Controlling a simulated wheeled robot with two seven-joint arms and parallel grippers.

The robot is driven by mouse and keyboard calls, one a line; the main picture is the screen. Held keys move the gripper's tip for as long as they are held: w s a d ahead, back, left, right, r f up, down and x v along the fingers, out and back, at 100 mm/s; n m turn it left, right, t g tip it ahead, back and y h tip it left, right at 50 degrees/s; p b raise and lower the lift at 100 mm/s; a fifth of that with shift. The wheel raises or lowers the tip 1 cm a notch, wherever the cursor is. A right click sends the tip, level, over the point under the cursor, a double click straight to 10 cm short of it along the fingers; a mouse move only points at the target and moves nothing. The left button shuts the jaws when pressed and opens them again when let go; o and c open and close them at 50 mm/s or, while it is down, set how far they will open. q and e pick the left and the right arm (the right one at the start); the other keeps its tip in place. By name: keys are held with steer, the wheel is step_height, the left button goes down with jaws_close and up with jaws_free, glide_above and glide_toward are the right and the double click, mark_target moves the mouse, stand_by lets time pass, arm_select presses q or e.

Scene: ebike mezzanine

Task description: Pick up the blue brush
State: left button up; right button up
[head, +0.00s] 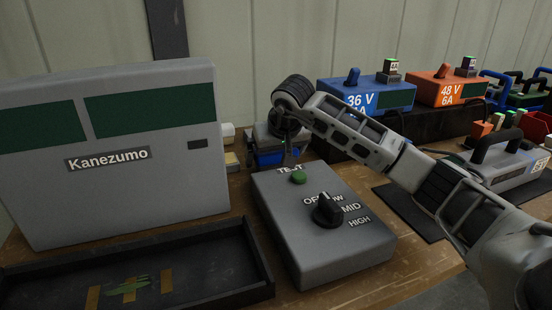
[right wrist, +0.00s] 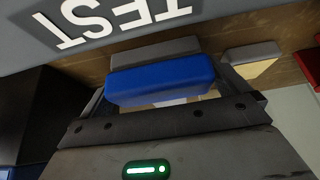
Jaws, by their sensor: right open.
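The blue brush (head: 267,158) is on the bench behind the grey test box, partly hidden by my right gripper (head: 279,150). In the right wrist view, the brush (right wrist: 162,80) shows as a blue block with a grey part along its far side. My right gripper (right wrist: 168,98) is open, with the blue block showing between its two fingers. I cannot tell whether the fingers touch it. My left gripper is not in view.
The grey test box (head: 290,235) with a knob stands just in front of the brush. A Kanezumo case (head: 120,190) stands at left behind a black tray (head: 255,262). A pale block (right wrist: 252,54) lies beside the brush. Blue (head: 345,87) and orange (head: 430,88) power units stand behind.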

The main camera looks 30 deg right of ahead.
steer(key=c, duration=0.7)
steer(key=shift+r, duration=0.15)
steer(key=shift+r, duration=0.25)
step_height(320, 180, up, 2)
steer(key=shift+w+r, duration=0.1)
steer(key=shift+r, duration=0.1)
steer(key=s+a+r, duration=0.1)
steer(key=s+r, duration=0.2)
steer(key=s, duration=0.1)
steer(key=s+r, duration=0.3)
steer(key=s, duration=0.2)
steer(key=s+a+r, duration=0.1)
steer(key=s+r, duration=0.3)
steer(key=s, duration=0.1)
steer(key=shift+a, duration=0.35)
